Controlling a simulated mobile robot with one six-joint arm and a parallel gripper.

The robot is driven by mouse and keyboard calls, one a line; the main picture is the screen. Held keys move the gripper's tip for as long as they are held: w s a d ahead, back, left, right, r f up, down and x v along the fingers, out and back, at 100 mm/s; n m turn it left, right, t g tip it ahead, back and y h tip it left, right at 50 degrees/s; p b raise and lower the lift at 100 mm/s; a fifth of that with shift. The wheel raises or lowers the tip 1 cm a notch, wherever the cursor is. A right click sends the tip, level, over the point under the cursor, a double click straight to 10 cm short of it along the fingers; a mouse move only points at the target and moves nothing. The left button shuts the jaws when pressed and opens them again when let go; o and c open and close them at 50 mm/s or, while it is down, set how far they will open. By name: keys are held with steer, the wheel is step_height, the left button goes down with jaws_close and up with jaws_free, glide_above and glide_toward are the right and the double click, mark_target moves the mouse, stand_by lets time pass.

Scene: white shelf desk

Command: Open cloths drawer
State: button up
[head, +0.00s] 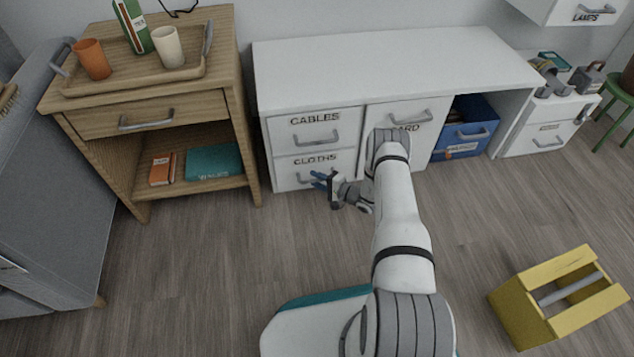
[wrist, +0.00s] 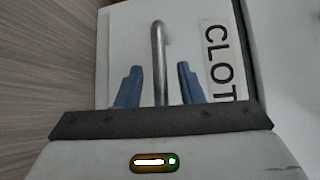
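The cloths drawer (head: 289,175) is the lower left drawer of the white desk, under the drawer marked CABLES, and looks shut. Its label CLOTHS (head: 315,160) also shows partly in the wrist view (wrist: 219,62). Its grey bar handle (wrist: 159,60) stands between the two blue fingers of my gripper (wrist: 158,88) in the wrist view. The fingers are apart, with a gap on each side of the handle. In the head view my gripper (head: 322,181) is at the drawer front and hides part of the handle.
A blue bin (head: 468,130) sits under the desk at right. A yellow tool carrier (head: 525,312) is on the floor at right. The floor before the drawer is clear.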

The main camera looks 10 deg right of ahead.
jaws_close()
stand_by(0.4)
